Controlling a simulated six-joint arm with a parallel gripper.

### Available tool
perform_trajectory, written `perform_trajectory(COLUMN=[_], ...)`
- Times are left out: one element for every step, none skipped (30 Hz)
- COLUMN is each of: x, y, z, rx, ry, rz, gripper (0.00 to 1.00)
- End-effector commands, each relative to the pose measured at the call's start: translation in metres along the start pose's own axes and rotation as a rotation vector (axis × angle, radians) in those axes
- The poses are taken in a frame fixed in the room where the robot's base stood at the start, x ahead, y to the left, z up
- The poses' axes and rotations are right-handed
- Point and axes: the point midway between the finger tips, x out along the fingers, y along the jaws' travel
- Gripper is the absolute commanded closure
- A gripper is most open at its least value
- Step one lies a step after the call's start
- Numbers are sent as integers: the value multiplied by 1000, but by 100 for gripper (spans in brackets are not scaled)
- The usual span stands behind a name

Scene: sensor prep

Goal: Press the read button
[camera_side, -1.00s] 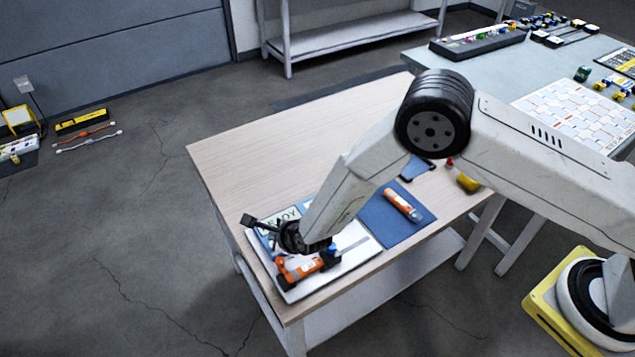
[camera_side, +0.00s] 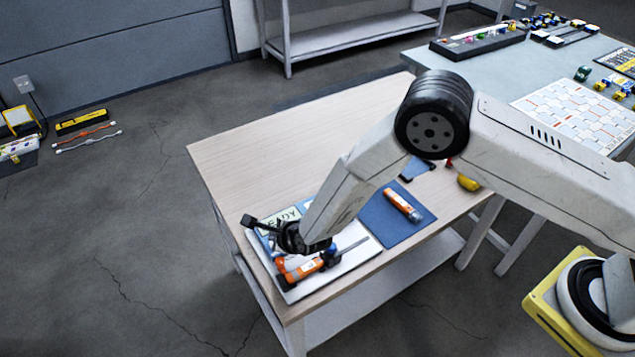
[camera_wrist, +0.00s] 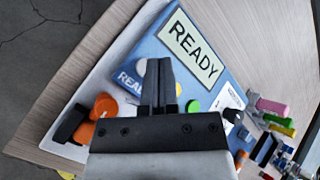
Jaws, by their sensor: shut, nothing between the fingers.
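A blue device (camera_wrist: 150,48) with a pale READY display (camera_wrist: 193,47) lies below my gripper in the wrist view. A white round button (camera_wrist: 140,67) beside the READ lettering (camera_wrist: 130,84) is partly hidden by my fingers. My gripper (camera_wrist: 158,64) is shut and empty, its fingertips over the device right beside that button. I cannot tell whether they touch it. A green button (camera_wrist: 193,106) sits to the right of the fingers, and a yellow one is mostly hidden behind them. In the side view the READY display (camera_side: 281,220) shows, but my arm hides the button.
An orange and black tool (camera_side: 306,268) lies close beside my gripper on the white board (camera_side: 350,262). A blue mat (camera_side: 377,213) with an orange tube (camera_side: 403,204) lies to the right. The far left of the wooden table (camera_side: 270,150) is clear.

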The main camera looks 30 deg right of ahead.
Motion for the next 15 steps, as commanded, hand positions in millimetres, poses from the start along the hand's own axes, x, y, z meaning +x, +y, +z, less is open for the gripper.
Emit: perform_trajectory(x=[1, 2, 2, 3, 3, 4, 4, 5, 5, 5, 5, 5, 5, 5, 5], y=[1, 1, 2, 2, 2, 3, 3, 3, 4, 4, 4, 4, 4, 4, 4], z=[-1, -1, -2, -2, -3, -3, -4, -4, -4, -4, -4, -4, -4, -4, -4], rx=[0, 0, 0, 0, 0, 0, 0, 0, 0, 0, 0, 0, 0, 0, 0], ry=[0, 0, 0, 0, 1, 1, 1, 1, 1, 1, 1, 1, 0, 0, 0], rz=[0, 0, 0, 0, 0, 0, 0, 0, 0, 0, 0, 0, 0, 0, 0], gripper=[100, 100, 100, 100, 100, 100, 100, 100, 100, 100, 100, 100, 100, 100, 100])
